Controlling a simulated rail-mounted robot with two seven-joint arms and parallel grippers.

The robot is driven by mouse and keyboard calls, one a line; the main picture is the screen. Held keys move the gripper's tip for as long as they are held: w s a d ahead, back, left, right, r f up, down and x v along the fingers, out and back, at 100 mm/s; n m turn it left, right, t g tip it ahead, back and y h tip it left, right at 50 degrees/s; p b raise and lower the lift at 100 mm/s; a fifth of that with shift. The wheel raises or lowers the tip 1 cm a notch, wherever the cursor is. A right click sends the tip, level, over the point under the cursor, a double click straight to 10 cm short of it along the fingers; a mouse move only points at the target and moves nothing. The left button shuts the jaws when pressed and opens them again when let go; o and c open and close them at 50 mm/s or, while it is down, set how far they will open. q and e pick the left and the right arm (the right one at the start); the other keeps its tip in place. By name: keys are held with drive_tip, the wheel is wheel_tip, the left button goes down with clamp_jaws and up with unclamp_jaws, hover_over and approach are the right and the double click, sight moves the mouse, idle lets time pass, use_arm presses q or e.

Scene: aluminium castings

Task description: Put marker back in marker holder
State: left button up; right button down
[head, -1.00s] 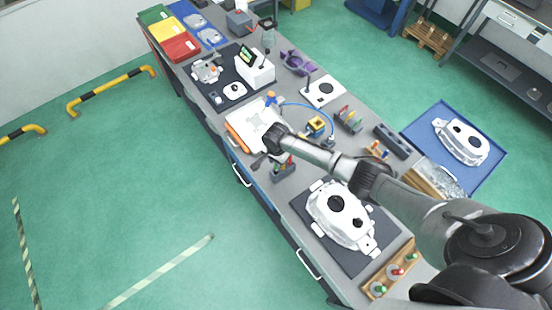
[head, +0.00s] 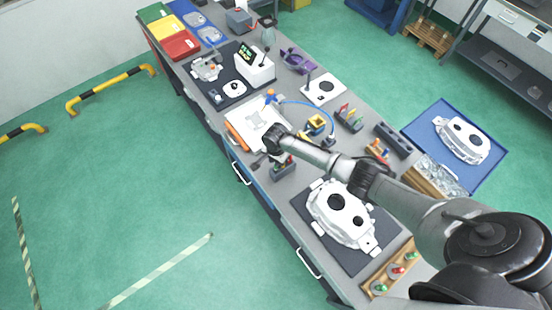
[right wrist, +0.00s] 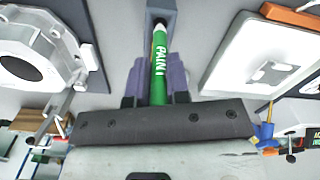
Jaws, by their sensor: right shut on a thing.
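A green marker (right wrist: 159,66) with white "PAINT" lettering is between the two purple fingers of my right gripper (right wrist: 157,85), which is shut on it. Its pale tip end points away from the wrist, toward a small grey-blue block (right wrist: 158,17) with a recess. I cannot tell whether the tip is inside the recess. In the head view my right gripper (head: 270,154) is low over the bench, beside a dark grey holder (head: 283,172) with red and green bits at its top. The marker is not clear there. My left gripper is not in view.
A white board with orange edges (head: 252,127) lies just behind the gripper. A white casting (head: 338,213) sits on a dark mat in front. A holder with several coloured handles (head: 349,119) stands to the right. A blue cable (head: 305,104) curves across the bench.

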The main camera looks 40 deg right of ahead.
drive_tip(key=shift+f, duration=0.45)
drive_tip(key=shift+f+b, duration=0.85)
drive_tip(key=shift+f, duration=0.15)
drive_tip(key=shift+f+b, duration=0.4)
drive_tip(key=shift+f, duration=0.2)
drive_tip(key=shift+f+b, duration=0.5)
drive_tip(key=shift+f, duration=0.3)
drive_tip(key=c, duration=1)
unclamp_jaws()
drive_tip(key=shift+r, duration=0.15)
